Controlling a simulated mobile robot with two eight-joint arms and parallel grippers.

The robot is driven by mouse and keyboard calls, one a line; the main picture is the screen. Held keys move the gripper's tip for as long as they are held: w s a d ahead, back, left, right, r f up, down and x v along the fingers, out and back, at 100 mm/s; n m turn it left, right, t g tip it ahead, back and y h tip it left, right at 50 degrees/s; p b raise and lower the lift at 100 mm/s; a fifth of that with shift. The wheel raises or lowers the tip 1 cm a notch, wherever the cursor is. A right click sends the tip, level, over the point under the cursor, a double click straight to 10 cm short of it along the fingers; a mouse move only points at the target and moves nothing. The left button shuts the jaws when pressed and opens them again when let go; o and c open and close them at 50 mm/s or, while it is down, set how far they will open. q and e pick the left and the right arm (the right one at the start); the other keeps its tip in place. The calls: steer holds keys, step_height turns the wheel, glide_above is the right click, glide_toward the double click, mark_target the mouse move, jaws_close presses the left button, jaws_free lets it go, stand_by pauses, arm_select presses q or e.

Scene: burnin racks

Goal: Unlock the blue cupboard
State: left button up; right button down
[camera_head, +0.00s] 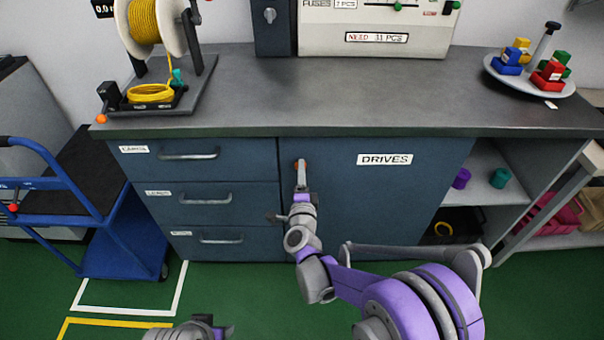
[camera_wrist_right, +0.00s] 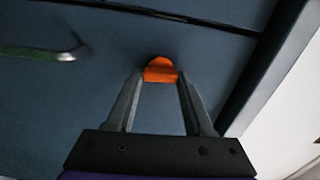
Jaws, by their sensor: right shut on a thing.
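The blue cupboard (camera_head: 385,200) has a closed door labelled DRIVES under the grey worktop. My right gripper (camera_head: 301,168) is at the upper left corner of that door. In the right wrist view, its two fingers (camera_wrist_right: 160,78) are closed on a small orange knob (camera_wrist_right: 159,66) on the blue front. The knob is partly hidden by the fingertips. In the head view only a bit of orange shows at the gripper's tip. Part of my left arm shows at the bottom edge of the head view, but its fingers cannot be made out.
Drawers (camera_head: 205,195) with bar handles are left of the door. An open shelf (camera_head: 500,190) with purple and teal pieces is on the right. A cable spool (camera_head: 150,30) and a tray of coloured blocks (camera_head: 531,82) stand on the worktop. A blue trolley (camera_head: 110,240) is at left.

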steer(key=shift+m, duration=0.5)
steer(key=shift+c, duration=1.4)
jaws_free()
steer(key=s, duration=1.1)
steer(key=shift+p, duration=0.4)
steer(key=shift+w, duration=0.1)
